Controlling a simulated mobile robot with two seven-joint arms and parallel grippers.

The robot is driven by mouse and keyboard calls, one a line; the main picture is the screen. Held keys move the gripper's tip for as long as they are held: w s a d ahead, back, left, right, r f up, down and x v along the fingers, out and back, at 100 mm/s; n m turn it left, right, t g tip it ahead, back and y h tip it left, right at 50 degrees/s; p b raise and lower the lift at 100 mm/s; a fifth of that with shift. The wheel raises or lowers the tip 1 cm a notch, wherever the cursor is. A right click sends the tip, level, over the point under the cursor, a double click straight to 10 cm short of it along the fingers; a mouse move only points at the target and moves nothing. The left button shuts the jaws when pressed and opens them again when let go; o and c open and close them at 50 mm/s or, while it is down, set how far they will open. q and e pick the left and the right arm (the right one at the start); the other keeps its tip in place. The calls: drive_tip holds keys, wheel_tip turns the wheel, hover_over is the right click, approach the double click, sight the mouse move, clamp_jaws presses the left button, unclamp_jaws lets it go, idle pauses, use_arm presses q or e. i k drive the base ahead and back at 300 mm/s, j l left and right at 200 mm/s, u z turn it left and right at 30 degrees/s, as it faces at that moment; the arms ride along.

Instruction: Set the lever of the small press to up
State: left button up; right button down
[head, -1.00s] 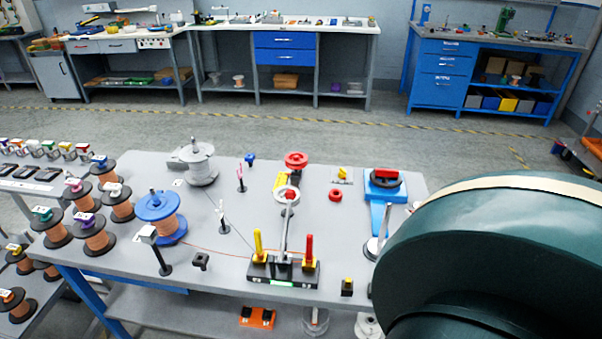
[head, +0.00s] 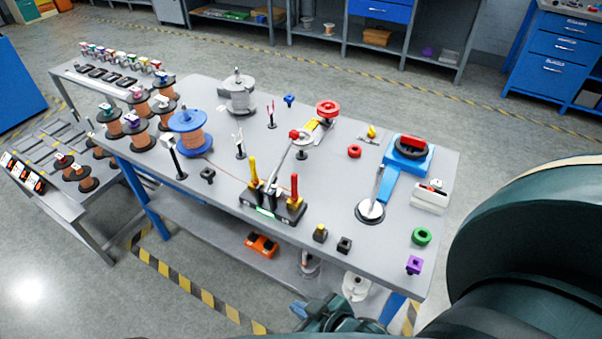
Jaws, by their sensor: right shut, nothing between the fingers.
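I cannot tell for certain which device is the small press. A blue device (head: 391,186) at the right of the table carries a black disc with a red bar (head: 411,143) on top. In front of it, a thin upright rod stands on a round grey-and-black base (head: 370,212). A low white block (head: 430,198) with a small red and dark part on top sits right of them. My right gripper (head: 301,309) shows at the bottom edge, partly cut off, shut and empty, apart from these devices. My left gripper is not in view.
The grey table (head: 330,226) also holds a black base with yellow and red handles (head: 272,207), a blue spool (head: 189,134) and a grey spool (head: 239,94). My arm covers the lower right.

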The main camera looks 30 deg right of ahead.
sight(293, 134)
drive_tip(key=k+l, duration=0.6)
drive_tip(key=l, duration=0.15)
drive_tip(key=k+l, duration=0.6)
drive_tip(key=l, duration=0.15)
